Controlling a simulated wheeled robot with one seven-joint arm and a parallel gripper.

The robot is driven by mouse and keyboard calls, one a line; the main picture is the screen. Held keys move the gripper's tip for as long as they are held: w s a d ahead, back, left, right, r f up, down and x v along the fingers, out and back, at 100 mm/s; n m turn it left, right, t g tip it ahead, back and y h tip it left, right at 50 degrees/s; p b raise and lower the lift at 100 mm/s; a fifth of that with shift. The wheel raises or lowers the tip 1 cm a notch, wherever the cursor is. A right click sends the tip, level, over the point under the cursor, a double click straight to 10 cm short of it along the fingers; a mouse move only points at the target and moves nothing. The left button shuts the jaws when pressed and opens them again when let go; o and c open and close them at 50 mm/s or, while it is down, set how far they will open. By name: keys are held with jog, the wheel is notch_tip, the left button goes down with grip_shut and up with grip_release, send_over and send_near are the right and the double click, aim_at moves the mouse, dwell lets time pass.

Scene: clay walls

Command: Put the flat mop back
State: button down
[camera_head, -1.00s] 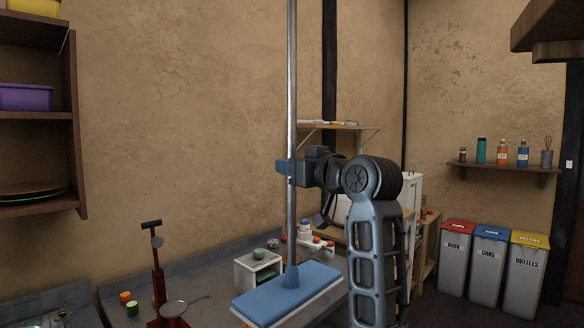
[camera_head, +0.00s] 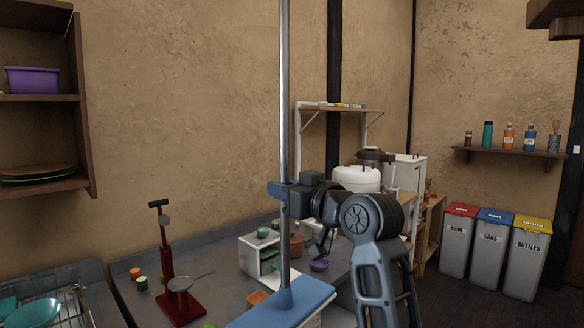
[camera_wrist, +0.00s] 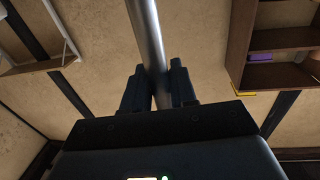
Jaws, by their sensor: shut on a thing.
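The flat mop has a long grey metal pole (camera_head: 284,95) and a blue rectangular head (camera_head: 290,303). The pole stands nearly upright in the head view, and its top runs out of the picture. The head is low in the view, in front of the counter, with its lower edge cut off. My gripper (camera_head: 284,190) is shut on the pole, a little above the head. In the wrist view the pole (camera_wrist: 146,35) passes between the two dark fingers (camera_wrist: 160,85). No holder for the mop can be made out.
A grey counter (camera_head: 225,285) runs along the wall, with a red stand (camera_head: 180,308), a small white shelf unit (camera_head: 250,258) and a dish rack (camera_head: 70,305). Three bins (camera_head: 492,250) stand at right. A wall shelf (camera_head: 45,188) is at left.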

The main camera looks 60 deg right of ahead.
jog(key=a+f+n+y, duration=0.1)
jog(key=a+f+y, duration=0.1)
jog(key=a+f, duration=0.8)
jog(key=w+a+f+n+t+y, duration=0.1)
jog(key=a+f, duration=0.9)
jog(key=f, duration=1.1)
jog(key=w+a+f+n+y, duration=0.1)
jog(key=a+f+n+y, duration=0.1)
jog(key=a+f, duration=0.8)
notch_tip(320, 180, down, 6)
jog(key=shift+a+f+y, duration=0.2)
jog(key=shift+a+y, duration=0.05)
jog(key=shift+y, duration=0.65)
jog(key=shift+d, duration=0.1)
